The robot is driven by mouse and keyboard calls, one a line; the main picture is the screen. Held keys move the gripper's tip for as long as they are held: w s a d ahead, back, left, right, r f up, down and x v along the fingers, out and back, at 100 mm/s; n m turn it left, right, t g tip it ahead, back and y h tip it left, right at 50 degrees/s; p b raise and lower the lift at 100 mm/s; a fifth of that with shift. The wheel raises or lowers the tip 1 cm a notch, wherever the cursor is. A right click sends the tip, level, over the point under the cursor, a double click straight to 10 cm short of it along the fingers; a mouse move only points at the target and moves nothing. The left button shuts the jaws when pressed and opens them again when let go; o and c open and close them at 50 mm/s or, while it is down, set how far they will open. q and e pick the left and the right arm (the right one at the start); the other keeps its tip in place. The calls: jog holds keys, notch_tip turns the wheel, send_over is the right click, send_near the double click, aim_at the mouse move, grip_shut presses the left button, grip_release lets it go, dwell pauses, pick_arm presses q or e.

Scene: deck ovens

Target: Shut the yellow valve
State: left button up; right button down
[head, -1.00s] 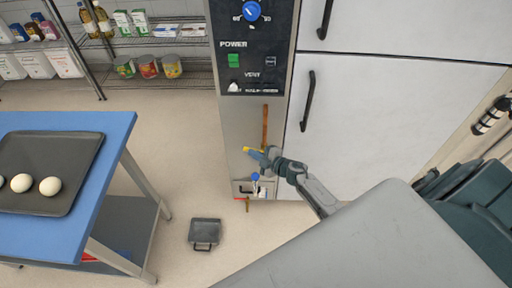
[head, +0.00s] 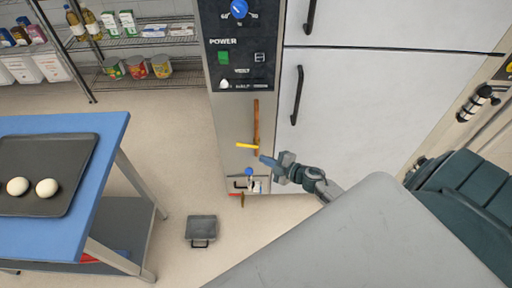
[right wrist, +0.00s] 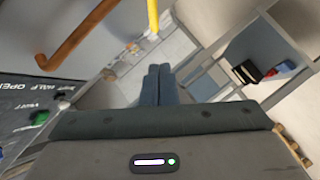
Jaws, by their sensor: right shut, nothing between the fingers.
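The yellow valve (head: 247,146) is a short yellow lever at the lower end of a vertical copper pipe (head: 257,118) on the oven front. The lever lies across the pipe, nearly level, pointing left. My right gripper (head: 262,158) is shut and empty, just below and right of the lever, with a small gap. In the right wrist view, the shut fingertips (right wrist: 160,70) point toward the yellow lever (right wrist: 152,14), which shows at the top edge, with the copper pipe (right wrist: 75,40) at the left. My left gripper is not in view.
A blue knob (head: 249,171) and a red handle (head: 236,194) sit just below the valve. The control panel (head: 238,60) is above.

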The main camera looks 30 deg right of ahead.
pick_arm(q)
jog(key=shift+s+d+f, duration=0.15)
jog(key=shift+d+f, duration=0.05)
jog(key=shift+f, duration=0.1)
pick_arm(e)
jog(key=shift+v, duration=1.15)
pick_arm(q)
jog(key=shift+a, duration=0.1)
pick_arm(e)
jog(key=shift+s+a, duration=0.1)
jog(key=shift+a, duration=0.05)
